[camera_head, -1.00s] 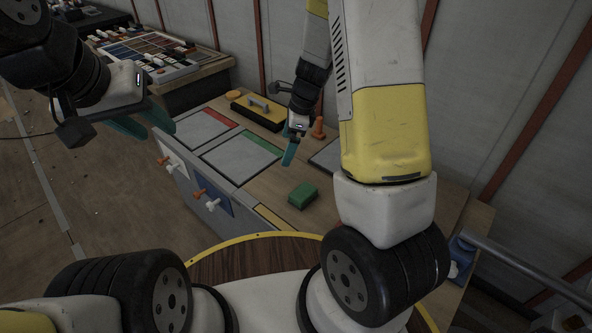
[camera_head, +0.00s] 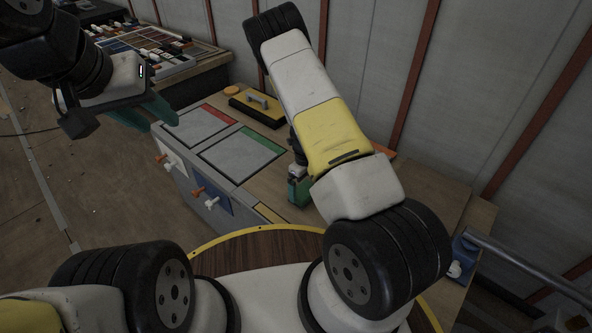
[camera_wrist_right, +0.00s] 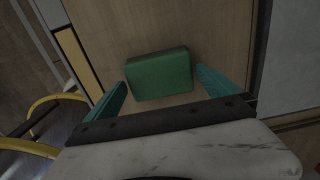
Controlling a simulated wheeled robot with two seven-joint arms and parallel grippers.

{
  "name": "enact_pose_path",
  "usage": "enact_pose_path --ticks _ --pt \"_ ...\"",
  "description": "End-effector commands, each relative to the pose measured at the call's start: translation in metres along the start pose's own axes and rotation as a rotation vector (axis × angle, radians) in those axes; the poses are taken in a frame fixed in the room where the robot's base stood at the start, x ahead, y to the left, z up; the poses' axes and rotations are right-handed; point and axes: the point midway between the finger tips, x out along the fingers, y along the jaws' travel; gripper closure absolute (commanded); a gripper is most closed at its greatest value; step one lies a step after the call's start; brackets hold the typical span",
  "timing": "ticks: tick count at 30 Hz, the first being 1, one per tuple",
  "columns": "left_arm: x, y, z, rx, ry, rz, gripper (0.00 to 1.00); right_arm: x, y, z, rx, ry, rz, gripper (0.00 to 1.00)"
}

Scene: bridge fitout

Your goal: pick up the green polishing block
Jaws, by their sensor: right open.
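The green polishing block (camera_wrist_right: 160,74) lies on the wooden bench top, between and a little beyond the open fingers of my right gripper (camera_wrist_right: 162,92) in the right wrist view. In the head view the block (camera_head: 299,192) is mostly hidden behind my right gripper (camera_head: 297,177) and arm. The right gripper is just above or around the block; I cannot tell whether a finger touches it. My left gripper (camera_head: 152,115) hangs in the air left of the bench, with teal fingers; its opening is unclear.
Grey panels with a red strip (camera_head: 208,123) and a green strip (camera_head: 243,153) lie left of the block. A yellow-and-black float with a handle (camera_head: 258,106) and an orange disc (camera_head: 232,90) sit at the back. A tray of small parts (camera_head: 155,50) stands further back.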

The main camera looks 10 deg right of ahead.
Motion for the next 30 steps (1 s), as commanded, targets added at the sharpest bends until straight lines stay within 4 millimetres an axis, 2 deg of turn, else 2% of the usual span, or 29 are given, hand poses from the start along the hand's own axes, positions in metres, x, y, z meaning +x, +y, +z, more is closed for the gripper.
enact_pose_path --ticks 3,6,13,14,21,30 --pt "0.000 0.000 0.000 0.000 0.000 0.000 0.64 0.018 0.000 0.000 0.000 0.001 0.001 0.00" --pt "0.000 0.000 0.000 0.000 0.000 0.000 0.64 0.025 0.000 0.000 -0.001 0.001 0.000 0.00" --pt "0.000 0.000 0.000 0.000 0.000 0.000 0.64 0.026 0.000 0.001 -0.002 0.000 0.000 0.00" --pt "0.000 0.000 0.000 0.000 0.000 0.000 0.64 0.026 0.000 0.001 -0.002 0.000 0.000 0.04" --pt "0.000 0.000 0.000 0.000 0.000 0.000 0.64 0.026 0.000 0.001 -0.002 0.000 0.000 0.51" --pt "0.000 0.000 0.000 0.000 0.000 0.000 0.64 0.024 0.000 0.001 -0.002 0.000 0.000 0.52"
